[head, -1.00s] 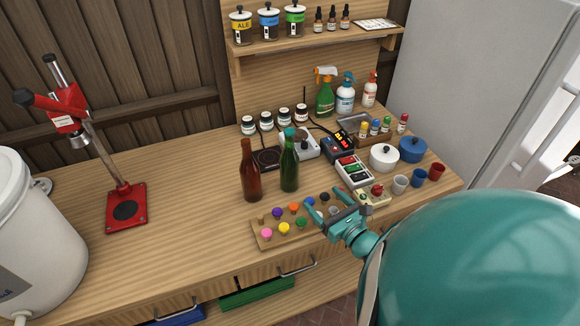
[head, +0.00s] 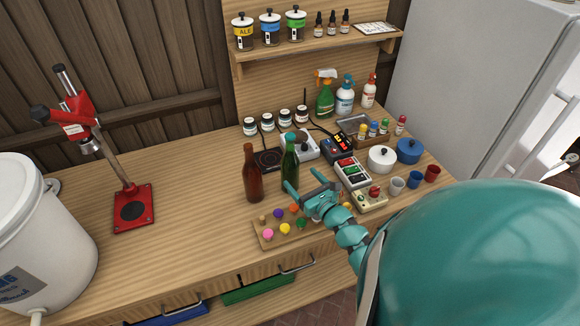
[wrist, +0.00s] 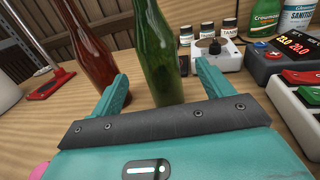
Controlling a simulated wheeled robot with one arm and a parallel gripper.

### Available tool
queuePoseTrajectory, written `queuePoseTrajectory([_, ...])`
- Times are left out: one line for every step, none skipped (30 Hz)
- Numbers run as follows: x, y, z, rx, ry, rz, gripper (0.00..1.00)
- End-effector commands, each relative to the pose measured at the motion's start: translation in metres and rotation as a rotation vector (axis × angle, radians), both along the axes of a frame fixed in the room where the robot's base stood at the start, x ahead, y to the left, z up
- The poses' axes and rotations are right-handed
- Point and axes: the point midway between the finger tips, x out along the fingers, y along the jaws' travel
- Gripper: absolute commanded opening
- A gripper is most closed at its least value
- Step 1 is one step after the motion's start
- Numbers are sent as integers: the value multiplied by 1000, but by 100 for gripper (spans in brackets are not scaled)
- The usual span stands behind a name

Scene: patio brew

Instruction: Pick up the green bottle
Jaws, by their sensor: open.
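The green bottle (head: 289,166) stands upright on the wooden bench, just right of a brown bottle (head: 252,175). My gripper (head: 306,181) is open and empty, its fingers pointing toward the green bottle from the front right. In the wrist view the green bottle (wrist: 159,50) rises ahead between and beyond the two fingers (wrist: 162,88). The brown bottle (wrist: 88,45) stands beyond the left finger there. The bottle tops are cut off in the wrist view. I cannot tell whether a fingertip touches the green bottle in the head view.
A wooden board of coloured knobs (head: 266,239) lies below my gripper, partly hidden by it. A white scale-like device (head: 301,146), controllers (head: 352,172) and pots (head: 381,158) stand to the right. A red capper (head: 133,210) stands left. The bench between capper and brown bottle is clear.

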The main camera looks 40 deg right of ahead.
Motion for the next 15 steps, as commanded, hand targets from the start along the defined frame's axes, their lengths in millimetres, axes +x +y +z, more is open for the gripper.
queuePoseTrajectory([6,-1,2,3,-1,-1,79])
queuePoseTrajectory([8,0,2,3,-1,0,79])
queuePoseTrajectory([12,0,2,2,-1,1,79])
queuePoseTrajectory([13,0,2,1,-1,2,79])
queuePoseTrajectory([15,0,2,1,-1,2,79])
queuePoseTrajectory([16,0,1,1,-2,2,79])
queuePoseTrajectory([17,0,1,2,-2,2,79])
queuePoseTrajectory([18,0,1,2,-2,2,79])
queuePoseTrajectory([19,0,2,2,-3,1,79])
queuePoseTrajectory([20,0,2,2,-3,1,79])
queuePoseTrajectory([22,0,3,1,-3,0,79])
queuePoseTrajectory([24,-1,4,1,-3,-1,79])
queuePoseTrajectory([27,-1,4,3,-3,-1,79])
queuePoseTrajectory([30,0,4,5,-3,-2,79])
queuePoseTrajectory([34,0,4,5,-2,-2,79])
